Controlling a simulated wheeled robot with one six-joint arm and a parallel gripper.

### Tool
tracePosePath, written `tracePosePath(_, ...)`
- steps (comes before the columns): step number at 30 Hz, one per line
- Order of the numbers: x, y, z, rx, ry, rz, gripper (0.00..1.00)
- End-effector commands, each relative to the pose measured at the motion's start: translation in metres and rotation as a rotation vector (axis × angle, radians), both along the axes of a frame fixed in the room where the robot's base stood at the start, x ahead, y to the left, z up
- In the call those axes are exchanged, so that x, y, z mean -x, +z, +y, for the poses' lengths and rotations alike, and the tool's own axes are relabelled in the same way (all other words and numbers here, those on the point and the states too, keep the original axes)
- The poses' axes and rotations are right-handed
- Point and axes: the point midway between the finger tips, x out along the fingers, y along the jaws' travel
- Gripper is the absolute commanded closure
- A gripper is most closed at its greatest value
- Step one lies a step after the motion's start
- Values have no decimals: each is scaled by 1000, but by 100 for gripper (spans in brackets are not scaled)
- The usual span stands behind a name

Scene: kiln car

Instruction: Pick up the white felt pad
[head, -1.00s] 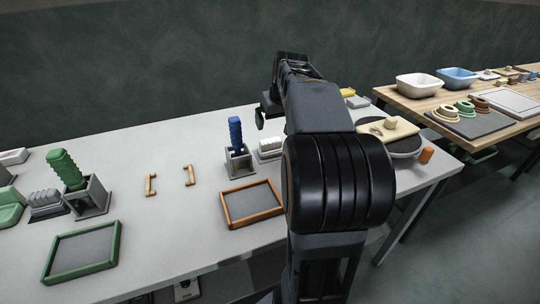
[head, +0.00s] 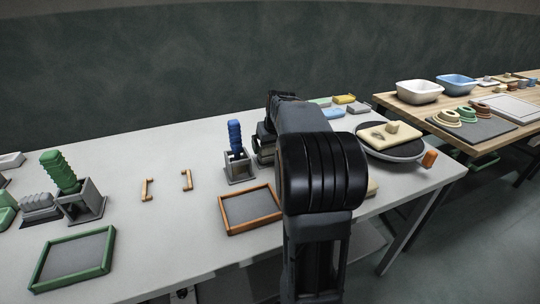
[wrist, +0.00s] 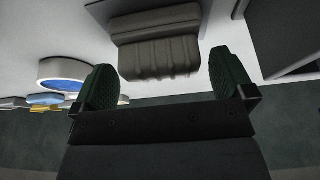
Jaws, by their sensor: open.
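A pale, ridged block, the best match for the white felt pad (wrist: 158,50), lies on a dark grey plate (wrist: 125,8) in the wrist view. It looks grey-beige in shade there. My gripper (wrist: 162,64) is open and empty, its two dark green fingers spread to either side of the block's near edge, with gaps on both sides. In the head view my arm and gripper cover most of the block, beside the blue ridged handle in its grey holder (head: 237,168).
A wooden-framed tray (head: 250,208) lies in front of the holder. A green-framed tray (head: 75,257) and green handle (head: 60,170) stand left, with two small wooden handles (head: 187,180) between. A round dark turntable (head: 400,153) is right. Coloured blocks (head: 343,99) lie behind.

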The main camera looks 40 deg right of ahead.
Motion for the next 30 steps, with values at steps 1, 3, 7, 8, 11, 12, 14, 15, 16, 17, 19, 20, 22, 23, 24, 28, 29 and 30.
tracePosePath(1, -2, -7, 0, 0, 0, 1, 0)
tracePosePath(3, -3, -9, -1, 0, 0, 0, 0)
tracePosePath(7, -4, -9, -1, 0, 0, -1, 0)
tracePosePath(8, -4, -9, -1, 0, 0, -1, 0)
tracePosePath(11, -4, -9, -1, 0, 0, -1, 7)
tracePosePath(12, -3, -9, -1, 0, 0, -1, 11)
tracePosePath(14, -3, -9, -1, 0, 0, -1, 16)
tracePosePath(15, -3, -9, -1, 0, 0, -1, 20)
tracePosePath(16, -3, -9, -1, 0, 0, -1, 23)
tracePosePath(17, -3, -9, -1, 0, 0, -1, 26)
tracePosePath(19, -3, -9, -1, 0, 0, -1, 33)
tracePosePath(20, -3, -9, -1, 0, 0, -1, 35)
tracePosePath(22, -3, -9, -1, 0, 0, -1, 42)
tracePosePath(23, -3, -9, -1, 0, 0, -1, 45)
tracePosePath(24, -3, -8, -1, 0, 0, -1, 46)
tracePosePath(28, -3, -8, -1, 0, 0, -1, 46)
tracePosePath(29, -3, -8, -1, 0, 0, -1, 46)
tracePosePath(30, -3, -8, -1, 0, 0, -1, 46)
